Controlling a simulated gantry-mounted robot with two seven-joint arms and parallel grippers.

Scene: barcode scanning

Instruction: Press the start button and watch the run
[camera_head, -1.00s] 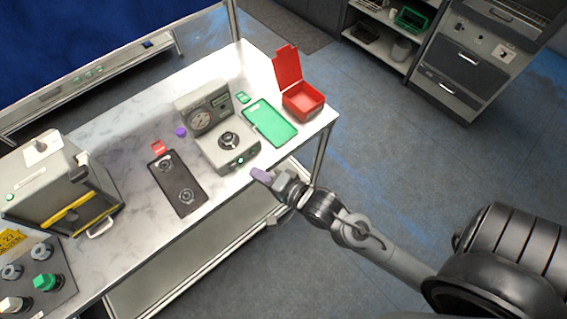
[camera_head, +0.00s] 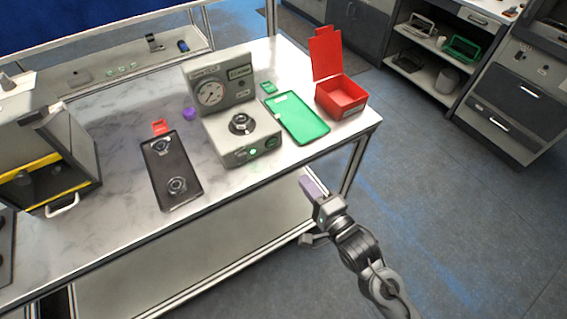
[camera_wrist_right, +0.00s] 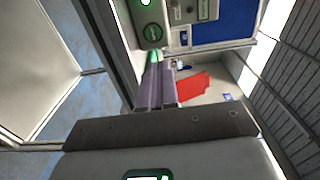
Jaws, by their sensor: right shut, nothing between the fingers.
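The grey test machine (camera_head: 236,140) stands on the marble-topped table, with a round dial gauge (camera_head: 210,93) on its upright back panel and a dark round fixture (camera_head: 241,123) on its top. Its front face carries a lit green button (camera_head: 253,152) and a darker green round button (camera_head: 271,143). I cannot read which is the start button. My left gripper is out of view.
A black tray (camera_head: 164,176) with round parts lies left of the machine. A green tray (camera_head: 300,120) and an open red box (camera_head: 343,95) are at its right.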

